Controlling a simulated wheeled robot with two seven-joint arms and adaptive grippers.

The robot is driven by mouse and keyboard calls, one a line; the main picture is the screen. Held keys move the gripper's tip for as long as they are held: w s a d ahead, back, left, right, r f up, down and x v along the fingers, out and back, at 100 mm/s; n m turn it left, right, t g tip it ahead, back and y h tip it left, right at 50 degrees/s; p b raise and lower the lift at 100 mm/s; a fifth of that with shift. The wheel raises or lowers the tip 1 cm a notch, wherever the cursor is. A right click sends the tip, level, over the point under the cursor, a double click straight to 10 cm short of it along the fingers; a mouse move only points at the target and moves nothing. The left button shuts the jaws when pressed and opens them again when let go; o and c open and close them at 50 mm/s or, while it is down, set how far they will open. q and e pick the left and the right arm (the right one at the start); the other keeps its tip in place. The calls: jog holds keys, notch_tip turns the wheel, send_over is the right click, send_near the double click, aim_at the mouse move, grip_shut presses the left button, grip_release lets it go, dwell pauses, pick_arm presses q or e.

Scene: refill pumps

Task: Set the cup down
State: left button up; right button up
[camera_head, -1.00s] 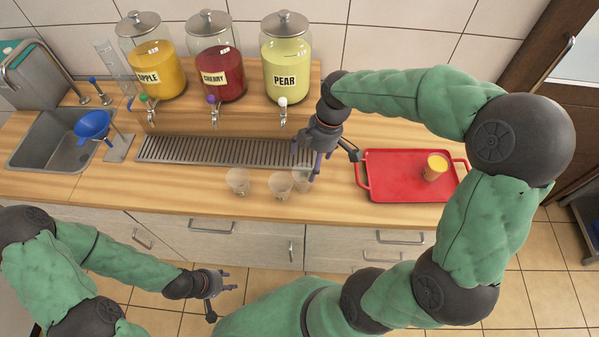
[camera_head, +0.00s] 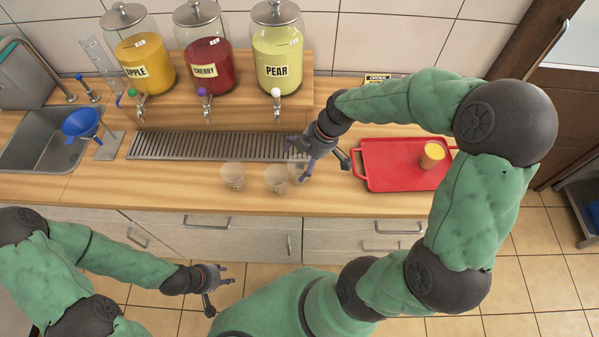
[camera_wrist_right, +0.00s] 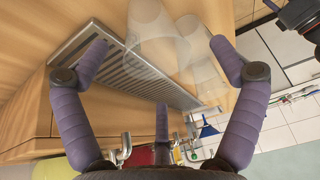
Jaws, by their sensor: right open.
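Several clear empty cups stand on the wooden counter in front of the drip grate: a left one (camera_head: 232,176), a middle one (camera_head: 277,179) and a right one (camera_head: 294,160) partly hidden by my right gripper. My right gripper (camera_head: 307,168) is open, its fingers tilted down beside the right cup. In the right wrist view its fingers (camera_wrist_right: 160,65) are spread wide, with see-through cups (camera_wrist_right: 155,30) beyond and between them; contact cannot be told. An orange-filled cup (camera_head: 432,155) stands upright on the red tray (camera_head: 385,178). My left gripper (camera_head: 222,280) is open and empty, in front of the counter.
A sink (camera_head: 35,150) and blue funnel (camera_head: 82,123) are at the left. The counter left of the cups is clear.

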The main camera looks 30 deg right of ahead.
aim_at(300, 172)
jog(key=shift+x, duration=1.5)
jog(key=shift+d, duration=0.1)
jog(key=c, duration=0.9)
